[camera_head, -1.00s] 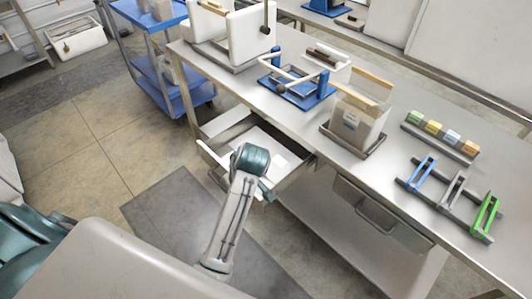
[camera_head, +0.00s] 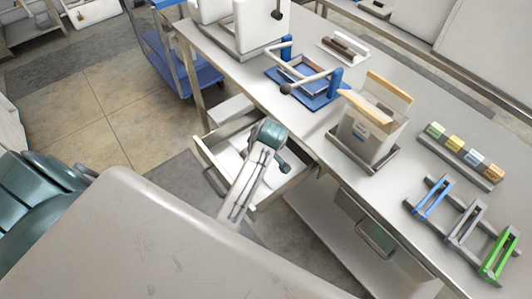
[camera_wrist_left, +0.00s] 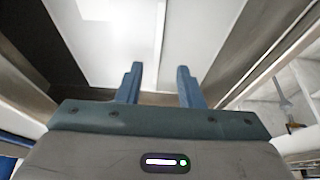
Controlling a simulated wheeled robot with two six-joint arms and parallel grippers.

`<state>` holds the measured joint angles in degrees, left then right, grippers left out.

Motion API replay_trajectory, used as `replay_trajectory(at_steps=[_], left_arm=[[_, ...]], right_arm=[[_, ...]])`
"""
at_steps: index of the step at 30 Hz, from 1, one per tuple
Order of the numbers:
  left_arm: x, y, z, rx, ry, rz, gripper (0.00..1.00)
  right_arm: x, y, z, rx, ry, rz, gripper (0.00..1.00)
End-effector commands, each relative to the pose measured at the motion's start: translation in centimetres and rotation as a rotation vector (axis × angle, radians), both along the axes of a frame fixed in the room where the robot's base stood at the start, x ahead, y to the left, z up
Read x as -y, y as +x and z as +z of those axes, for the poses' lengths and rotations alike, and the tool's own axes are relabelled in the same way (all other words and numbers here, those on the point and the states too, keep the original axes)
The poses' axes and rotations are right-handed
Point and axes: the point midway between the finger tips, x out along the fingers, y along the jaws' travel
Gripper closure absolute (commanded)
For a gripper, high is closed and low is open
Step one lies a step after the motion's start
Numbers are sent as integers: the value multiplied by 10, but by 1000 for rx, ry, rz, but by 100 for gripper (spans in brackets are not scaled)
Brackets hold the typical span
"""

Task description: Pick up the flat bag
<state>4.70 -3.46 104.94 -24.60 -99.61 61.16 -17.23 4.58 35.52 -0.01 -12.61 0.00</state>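A flat white sheet-like thing (camera_wrist_left: 112,40), which looks like the flat bag, lies in the open drawer (camera_head: 207,166) under the bench; its outline is hard to tell from the pale drawer floor. My left gripper (camera_wrist_left: 158,84) is open in the left wrist view, with two blue fingers apart and nothing between them. The fingers point at the near end of the white sheet, and I cannot tell whether they touch it. In the head view my left arm reaches down into the drawer, and its wrist hides the fingers. My right gripper is not in view.
The drawer walls stand close around my left gripper. On the bench (camera_head: 335,185) above are a blue frame stand (camera_head: 310,85), a clear hopper (camera_head: 362,128), a block rack (camera_head: 462,152) and coloured clips (camera_head: 465,225). A blue cart (camera_head: 165,55) stands behind.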

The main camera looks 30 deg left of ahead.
Motion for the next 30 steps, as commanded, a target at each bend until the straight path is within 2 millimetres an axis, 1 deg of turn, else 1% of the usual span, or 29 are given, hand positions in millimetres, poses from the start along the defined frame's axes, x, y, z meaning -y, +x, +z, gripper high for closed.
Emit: replay_trajectory(at_steps=[4, 7, 11, 12, 15, 18, 23, 24, 26, 27, 28, 29, 30], left_arm=[[-4, 2, -8, 0, -1, 1, 66], [-8, 4, -17, -3, 1, 0, 66], [-16, 7, -34, -3, 0, 0, 66], [-17, 8, -41, -3, 0, 1, 66], [-21, 10, -51, -1, -1, 0, 66], [-22, 10, -55, 1, -1, 1, 66], [-22, 10, -55, 2, -2, 0, 66], [-21, 10, -55, 1, -1, 1, 70], [-21, 10, -55, 1, -1, 1, 82], [-21, 10, -55, 1, -1, 1, 90], [-21, 10, -55, 1, -1, 1, 96], [-21, 10, -55, 1, -1, 1, 100], [-21, 10, -55, 1, -1, 1, 100]], right_arm=[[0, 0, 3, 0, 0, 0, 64], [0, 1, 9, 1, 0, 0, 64], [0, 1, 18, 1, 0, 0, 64], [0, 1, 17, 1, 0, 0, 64], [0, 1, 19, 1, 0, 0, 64], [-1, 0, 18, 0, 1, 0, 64], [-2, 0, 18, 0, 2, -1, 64], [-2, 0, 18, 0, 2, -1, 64], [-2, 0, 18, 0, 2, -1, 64], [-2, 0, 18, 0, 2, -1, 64], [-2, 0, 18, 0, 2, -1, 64], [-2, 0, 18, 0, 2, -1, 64], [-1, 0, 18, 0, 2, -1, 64]])
